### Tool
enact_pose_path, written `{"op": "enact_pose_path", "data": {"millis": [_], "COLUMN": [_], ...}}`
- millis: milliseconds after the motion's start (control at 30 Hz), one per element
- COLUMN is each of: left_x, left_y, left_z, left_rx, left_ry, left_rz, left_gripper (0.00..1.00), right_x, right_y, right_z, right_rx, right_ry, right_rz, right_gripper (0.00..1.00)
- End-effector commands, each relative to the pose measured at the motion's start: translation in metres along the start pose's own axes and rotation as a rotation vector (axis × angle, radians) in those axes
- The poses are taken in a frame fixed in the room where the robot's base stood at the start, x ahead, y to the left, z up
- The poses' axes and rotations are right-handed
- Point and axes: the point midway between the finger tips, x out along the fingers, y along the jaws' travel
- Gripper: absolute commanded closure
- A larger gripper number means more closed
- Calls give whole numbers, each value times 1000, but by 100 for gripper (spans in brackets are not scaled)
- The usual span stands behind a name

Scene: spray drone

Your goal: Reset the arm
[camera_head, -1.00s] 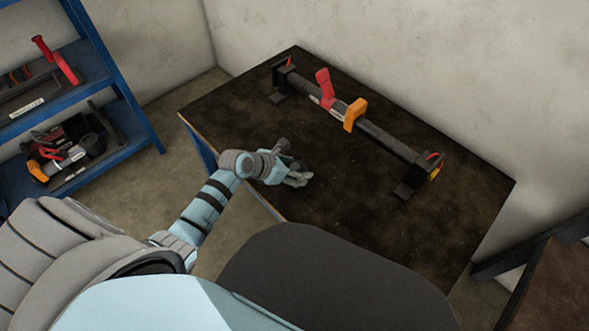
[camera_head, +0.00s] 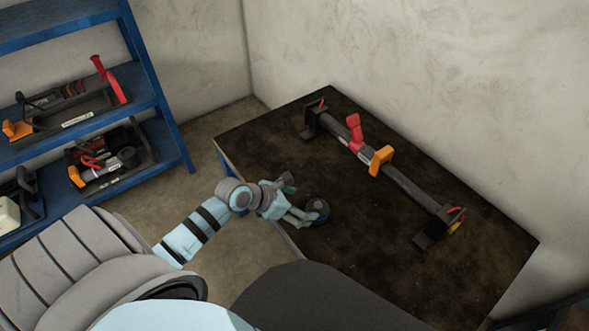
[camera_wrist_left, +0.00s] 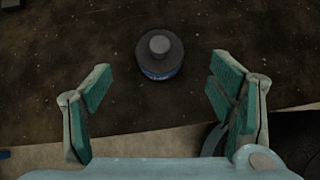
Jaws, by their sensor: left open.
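My left gripper (camera_head: 300,203) is over the near left edge of the dark table (camera_head: 350,240). In the left wrist view the gripper (camera_wrist_left: 165,92) is open, with its green-padded fingers wide apart and nothing between them. A small dark round object with a knob and a blue band (camera_wrist_left: 160,55) stands on the table just beyond the fingertips. It also shows beside the gripper in the head view (camera_head: 318,209). My right gripper is not in view.
A long dark bar (camera_head: 405,185) with a red handle (camera_head: 355,130) and an orange clamp (camera_head: 381,160) lies along the table's far side, near the wall. A blue shelf (camera_head: 165,150) with tools stands at the left. The table's middle is clear.

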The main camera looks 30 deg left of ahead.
Motion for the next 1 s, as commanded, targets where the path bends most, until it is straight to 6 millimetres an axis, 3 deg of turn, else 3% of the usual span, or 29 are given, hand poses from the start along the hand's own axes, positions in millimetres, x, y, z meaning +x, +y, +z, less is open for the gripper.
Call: {"op": "enact_pose_path", "data": {"millis": [100,200,700,767,867,967,1000], "left_x": [-23,-30,-29,-29,-26,-18,-15], "left_y": [0,0,0,0,-2,21,40], "left_z": [2,0,0,9,28,24,5], "left_rx": [1,0,-10,-48,-326,-937,-1261], "left_ry": [0,0,-2,-44,-189,-363,-431], "left_rz": [0,-1,0,2,-74,-142,-128], "left_gripper": [23,23,23,23,23,23,23], "right_x": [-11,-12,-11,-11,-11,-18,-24], "right_y": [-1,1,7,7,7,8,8], "right_z": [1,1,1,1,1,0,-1], "right_rx": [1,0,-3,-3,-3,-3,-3], "right_ry": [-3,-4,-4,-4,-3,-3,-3], "right_rz": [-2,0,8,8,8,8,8], "right_gripper": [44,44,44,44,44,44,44]}}
